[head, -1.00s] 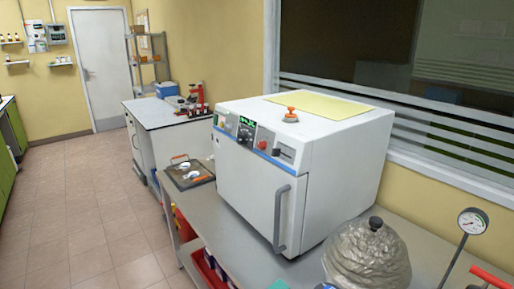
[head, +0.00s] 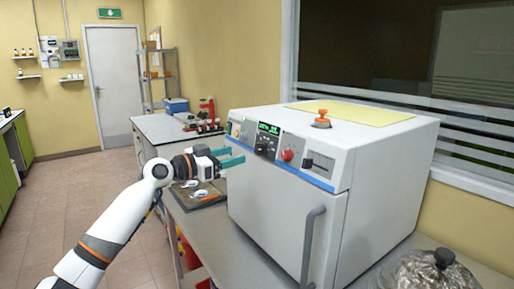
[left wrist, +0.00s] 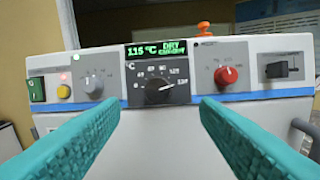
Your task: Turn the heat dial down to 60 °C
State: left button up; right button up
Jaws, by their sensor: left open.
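The heat dial is a black knob (left wrist: 158,91) on a dark scale plate, centred between my fingertips in the left wrist view. Its pale pointer aims right, toward the high end of the scale. The green display (left wrist: 168,49) above it reads about 115 °C and DRY, with a blurred second line. In the head view the dial panel (head: 265,145) is on the front of the white oven (head: 270,205). My left gripper (head: 240,156) has teal fingers, open and empty, in front of the panel and apart from the dial. My right gripper is not in view.
Beside the dial are a grey knob (left wrist: 94,83), a red knob (left wrist: 226,75), a green switch (left wrist: 36,90) and a black latch (left wrist: 284,67). The oven's door handle (head: 313,245) juts out. A tray (head: 208,196) lies on the bench left of the oven.

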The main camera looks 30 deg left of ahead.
aim_at(258, 149)
pick_arm(q)
jog(key=p+x, duration=0.2)
jog(key=x, duration=0.6)
jog(key=shift+w+f+p, duration=0.1)
jog(key=shift+w+p, duration=0.3)
jog(key=shift+f, duration=0.1)
jog(key=c, duration=1)
